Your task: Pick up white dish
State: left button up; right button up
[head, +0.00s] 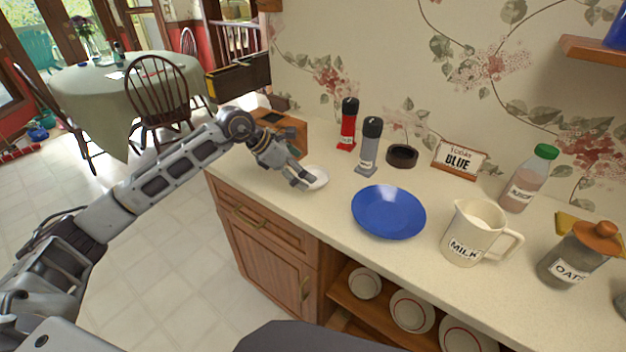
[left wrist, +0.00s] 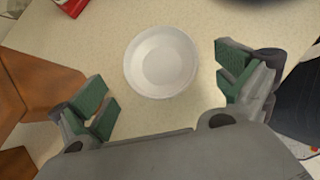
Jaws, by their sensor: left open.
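The white dish (head: 317,177) is a small round bowl on the counter, to the left of the blue plate in the head view. In the left wrist view the dish (left wrist: 161,62) lies in front of and between the spread fingers. My left gripper (head: 298,181) is open and empty, just above the counter at the dish's left side. It shows green finger pads in the left wrist view (left wrist: 168,83). The gripper partly covers the dish in the head view. My right gripper is not in view.
A wooden box (head: 283,130) stands close behind the left gripper. A red shaker (head: 347,126) and a grey shaker (head: 368,148) stand behind the dish. A blue plate (head: 388,211) and milk pitcher (head: 474,232) are to the right. The counter's front edge is close.

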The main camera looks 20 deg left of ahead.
aim_at(318, 180)
pick_arm(q)
jog(key=x, duration=0.3)
jog(key=shift+w+d, duration=0.1)
jog(key=shift+d, duration=0.05)
jog(key=shift+w+d+f, duration=0.15)
jog(key=shift+f, duration=0.15)
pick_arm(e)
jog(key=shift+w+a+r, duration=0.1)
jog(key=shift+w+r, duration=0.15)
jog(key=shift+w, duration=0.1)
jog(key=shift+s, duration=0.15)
pick_arm(q)
jog(key=shift+c, duration=0.9)
jog(key=c, duration=0.7)
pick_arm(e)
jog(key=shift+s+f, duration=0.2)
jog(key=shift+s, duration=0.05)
pick_arm(q)
jog(key=shift+r, duration=0.15)
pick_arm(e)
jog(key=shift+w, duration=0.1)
